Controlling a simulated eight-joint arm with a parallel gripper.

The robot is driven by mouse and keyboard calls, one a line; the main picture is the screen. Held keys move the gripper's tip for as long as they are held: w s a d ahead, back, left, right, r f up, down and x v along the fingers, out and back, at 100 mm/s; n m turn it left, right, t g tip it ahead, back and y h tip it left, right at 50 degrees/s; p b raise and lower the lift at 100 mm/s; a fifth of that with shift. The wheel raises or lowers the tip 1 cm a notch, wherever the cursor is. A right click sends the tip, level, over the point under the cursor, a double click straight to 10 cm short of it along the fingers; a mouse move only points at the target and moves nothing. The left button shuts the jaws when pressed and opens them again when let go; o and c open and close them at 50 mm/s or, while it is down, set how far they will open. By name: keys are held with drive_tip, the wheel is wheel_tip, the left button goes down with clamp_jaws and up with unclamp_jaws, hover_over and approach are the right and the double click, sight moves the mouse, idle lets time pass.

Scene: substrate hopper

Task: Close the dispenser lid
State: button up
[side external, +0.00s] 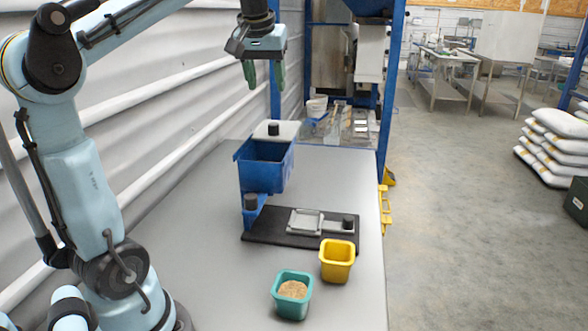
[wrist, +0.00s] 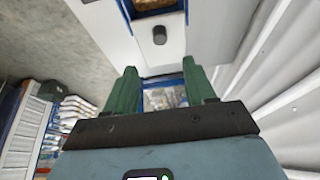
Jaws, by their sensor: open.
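The dispenser is a blue hopper (side external: 262,174) on a stand over a dark base. Its white lid (side external: 288,130) with a dark knob (side external: 273,129) sits at the hopper's far side. In the wrist view the white lid (wrist: 160,54) and its knob (wrist: 160,35) lie beside the hopper opening (wrist: 155,5), where brown material shows, so the lid is off at least part of the opening. My gripper (side external: 265,80) is open and empty, with green fingers pointing down, above the lid and apart from it. Its fingers also show in the wrist view (wrist: 160,68).
A teal cup (side external: 293,305) with brown material and a yellow cup (side external: 338,262) stand at the front. A dark base (side external: 268,228) carries a light plate (side external: 306,221) below the hopper. A ribbed wall (side external: 190,70) runs along the left.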

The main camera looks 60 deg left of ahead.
sight(273, 124)
drive_tip(key=x, duration=1.2)
clamp_jaws()
